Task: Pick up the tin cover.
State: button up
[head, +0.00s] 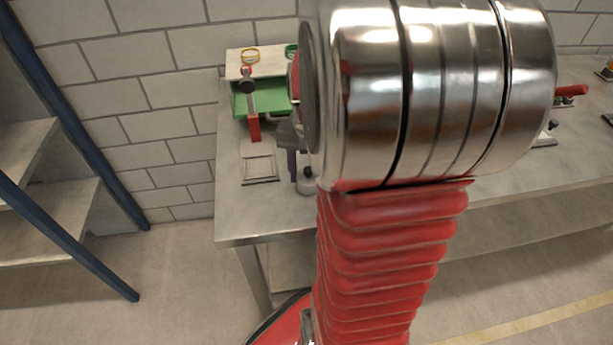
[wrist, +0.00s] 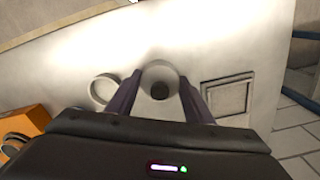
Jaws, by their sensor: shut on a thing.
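The tin cover (wrist: 160,70) is a round grey piece with a dark knob in its middle. In the wrist view it sits between the two purple fingers of my gripper (wrist: 160,84), which is shut on it. In the head view part of the cover (head: 308,187) shows at the bench's left part, beside my gripper's purple finger (head: 292,166). My wrist and red arm hide much of the gripper there. I cannot tell whether the cover touches the bench top.
The grey bench (head: 235,205) runs to the right. A square frame (head: 260,168) lies on it, left of the gripper. A pale round ring (wrist: 103,88) lies left of the cover in the wrist view. A green-fronted stand (head: 245,100) is behind. Shelves (head: 50,215) stand left.

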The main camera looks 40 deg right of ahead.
notch_tip(320, 180, up, 10)
jog(key=shift+f, duration=0.25)
jog(key=shift+s, duration=0.15)
dwell(0.6)
